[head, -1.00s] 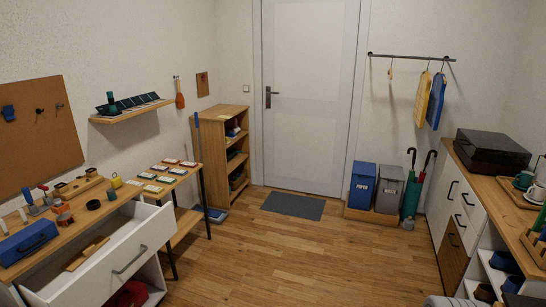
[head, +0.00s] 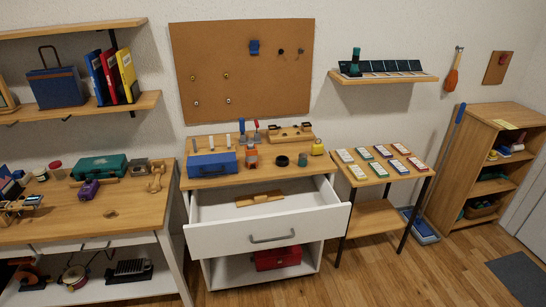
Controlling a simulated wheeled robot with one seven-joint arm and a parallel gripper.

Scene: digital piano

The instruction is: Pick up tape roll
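A small black ring that looks like the tape roll (head: 282,160) lies flat on the wooden top of the white drawer cabinet (head: 214,179), near its front edge. A small dark greenish cylinder (head: 302,160) stands just right of it, and an orange-red tool (head: 252,158) stands to its left. A yellow padlock-like item (head: 318,147) is farther right. My gripper is not in view.
The cabinet's top drawer (head: 270,237) is pulled open in front, with a wooden piece inside. A blue toolbox (head: 212,165) sits at the top's left. A workbench (head: 140,220) stands left, a small card table (head: 372,178) right.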

